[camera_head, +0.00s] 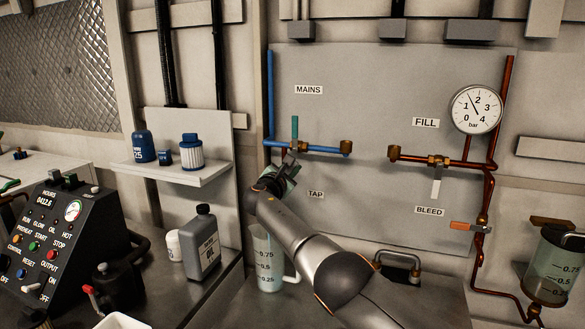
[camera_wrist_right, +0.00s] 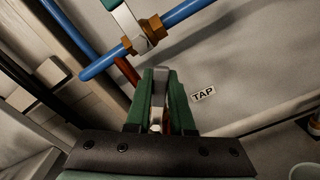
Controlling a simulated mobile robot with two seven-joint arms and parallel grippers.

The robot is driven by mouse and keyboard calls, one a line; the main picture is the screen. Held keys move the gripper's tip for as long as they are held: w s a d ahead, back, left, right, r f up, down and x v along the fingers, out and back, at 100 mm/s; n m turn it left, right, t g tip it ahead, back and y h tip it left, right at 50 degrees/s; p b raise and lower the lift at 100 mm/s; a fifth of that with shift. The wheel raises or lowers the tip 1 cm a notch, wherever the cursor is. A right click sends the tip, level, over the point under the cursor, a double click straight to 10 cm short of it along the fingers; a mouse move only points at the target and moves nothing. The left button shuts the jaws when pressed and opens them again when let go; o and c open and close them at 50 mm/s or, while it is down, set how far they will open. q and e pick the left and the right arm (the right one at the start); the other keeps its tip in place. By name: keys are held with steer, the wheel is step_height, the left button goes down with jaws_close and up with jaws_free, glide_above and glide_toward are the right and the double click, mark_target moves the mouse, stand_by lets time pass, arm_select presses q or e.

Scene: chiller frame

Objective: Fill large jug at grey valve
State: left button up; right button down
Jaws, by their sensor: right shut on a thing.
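The large jug (camera_head: 268,262), clear with a handle on its right and marks up to 0.75, stands upright on the counter below the blue pipe (camera_head: 322,149). A pale rim (camera_wrist_right: 306,172) shows at the lower right of the wrist view. My right gripper (camera_head: 288,168) is just under the brass valve on that pipe, above the jug. In the wrist view its green fingers (camera_wrist_right: 158,85) are shut on a grey lever (camera_wrist_right: 158,108). The lever is mostly hidden in the head view. A green handle (camera_head: 295,127) points up above the pipe. My left gripper is out of view.
A grey bottle (camera_head: 202,243) and a white tub (camera_head: 174,245) stand left of the jug. A control box (camera_head: 70,240) is at far left. A copper pipe (camera_head: 470,162) with a gauge (camera_head: 477,109) runs on the right panel.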

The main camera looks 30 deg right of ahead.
steer(key=c, duration=0.8)
jaws_free()
steer(key=shift+a, duration=0.1)
steer(key=p+v, duration=0.1)
steer(key=v, duration=1.1)
steer(key=shift+s+a, duration=0.1)
steer(key=shift+a, duration=0.1)
stand_by(5.3)
